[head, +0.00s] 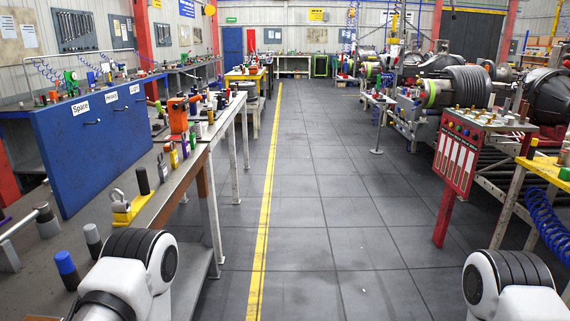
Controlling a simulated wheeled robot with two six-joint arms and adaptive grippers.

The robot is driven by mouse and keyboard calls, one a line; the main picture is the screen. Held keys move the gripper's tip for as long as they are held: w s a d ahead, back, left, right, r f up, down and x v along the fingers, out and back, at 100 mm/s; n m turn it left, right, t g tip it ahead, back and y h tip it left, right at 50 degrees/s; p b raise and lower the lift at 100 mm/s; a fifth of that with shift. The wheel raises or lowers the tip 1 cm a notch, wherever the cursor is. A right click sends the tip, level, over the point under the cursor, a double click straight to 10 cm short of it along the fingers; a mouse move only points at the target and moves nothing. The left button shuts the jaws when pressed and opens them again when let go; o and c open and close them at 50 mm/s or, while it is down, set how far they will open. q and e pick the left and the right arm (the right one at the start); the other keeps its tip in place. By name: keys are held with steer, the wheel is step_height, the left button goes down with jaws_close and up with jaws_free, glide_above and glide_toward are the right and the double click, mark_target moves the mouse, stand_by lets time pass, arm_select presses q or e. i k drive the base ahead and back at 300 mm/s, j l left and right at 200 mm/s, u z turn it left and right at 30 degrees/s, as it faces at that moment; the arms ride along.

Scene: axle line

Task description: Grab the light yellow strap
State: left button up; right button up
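I cannot make out a light yellow strap with certainty in the head view. A yellow piece with a metal shackle (128,205) lies on the near left workbench, but I cannot tell whether it is a strap. Neither of my grippers shows. Only white and black links of my arms are visible, at the bottom left and bottom right corners.
The left workbench (180,186) carries a blue-capped cylinder (66,270), dark cylinders and an orange tool (178,115). A blue panel (92,140) stands behind it. A red control stand (458,160) and yellow-framed table (546,170) are at right. The tiled aisle (318,180) is clear.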

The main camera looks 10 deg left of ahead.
mark_target(173, 160)
steer(key=i+u, duration=0.15)
steer(key=i, duration=0.45)
steer(key=i+l+u, duration=0.2)
steer(key=i, duration=0.35)
steer(key=i+l+u, duration=0.15)
steer(key=i, duration=0.4)
steer(key=i+l+u, duration=0.15)
steer(key=i+l, duration=0.2)
steer(key=i, duration=0.2)
steer(key=i+l+u, duration=0.2)
steer(key=i+l, duration=0.15)
steer(key=i, duration=0.2)
